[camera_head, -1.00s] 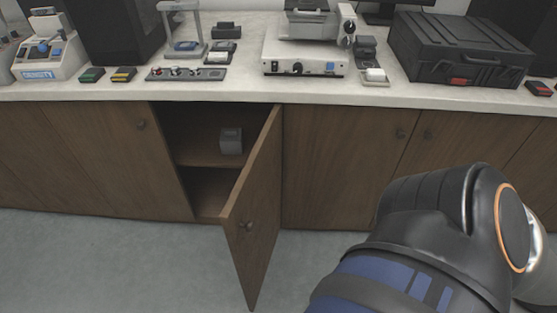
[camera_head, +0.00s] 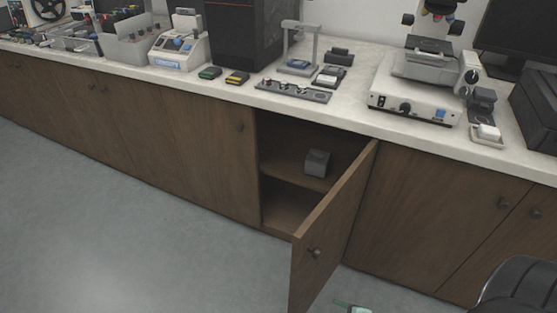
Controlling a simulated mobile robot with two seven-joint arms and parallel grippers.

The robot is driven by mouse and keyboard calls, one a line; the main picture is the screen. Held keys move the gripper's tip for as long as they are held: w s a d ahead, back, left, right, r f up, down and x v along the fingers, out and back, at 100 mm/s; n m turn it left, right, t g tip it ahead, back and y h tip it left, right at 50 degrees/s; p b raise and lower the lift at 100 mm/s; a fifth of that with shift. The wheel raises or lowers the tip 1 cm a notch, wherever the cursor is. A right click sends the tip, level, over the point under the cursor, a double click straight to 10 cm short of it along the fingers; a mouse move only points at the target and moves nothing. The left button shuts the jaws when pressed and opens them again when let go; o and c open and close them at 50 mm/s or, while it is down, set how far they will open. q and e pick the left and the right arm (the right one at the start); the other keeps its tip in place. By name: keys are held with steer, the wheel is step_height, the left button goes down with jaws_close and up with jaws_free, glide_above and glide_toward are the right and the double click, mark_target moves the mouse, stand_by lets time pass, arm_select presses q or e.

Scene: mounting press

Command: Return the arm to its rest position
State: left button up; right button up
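Part of my own arm (camera_head: 520,285) shows as a dark rounded link at the lower right corner of the head view. Neither gripper can be made out clearly; a small pale green and dark piece (camera_head: 352,307) shows at the bottom edge, too cut off to identify. The cabinet door (camera_head: 335,235) below the counter stands open, hinged on its right side. A small grey block (camera_head: 317,163) sits on the shelf inside.
The white counter (camera_head: 225,92) holds a white instrument (camera_head: 410,103), a control strip (camera_head: 293,91), a black cabinet-like machine (camera_head: 255,35) and a black case (camera_head: 540,115). The open door juts out over the floor. The grey floor (camera_head: 120,220) at left is clear.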

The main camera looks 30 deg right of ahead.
steer(key=w+a+r+m+t+y, duration=0.1)
steer(key=w+a+r+m+y, duration=0.2)
steer(key=w+r, duration=0.25)
steer(key=a+m+t, duration=0.1)
steer(key=a+m, duration=0.4)
steer(key=a, duration=0.6)
arm_select(q)
steer(key=s+a+r+p, duration=0.1)
steer(key=a+r+p, duration=0.2)
steer(key=r+p, duration=0.7)
steer(key=p, duration=0.4)
steer(key=shift+s+a+r+n+y+p, duration=0.2)
steer(key=shift+s+r+n+y+p, duration=0.1)
steer(key=shift+s+r+n+y, duration=0.1)
arm_select(e)
steer(key=d+r, duration=0.3)
steer(key=r, duration=0.8)
steer(key=shift+s+d+r+m+t, duration=0.2)
steer(key=shift+s+r+m+t, duration=0.15)
steer(key=shift+s+m+t, duration=0.05)
arm_select(q)
steer(key=shift+w+d, duration=0.1)
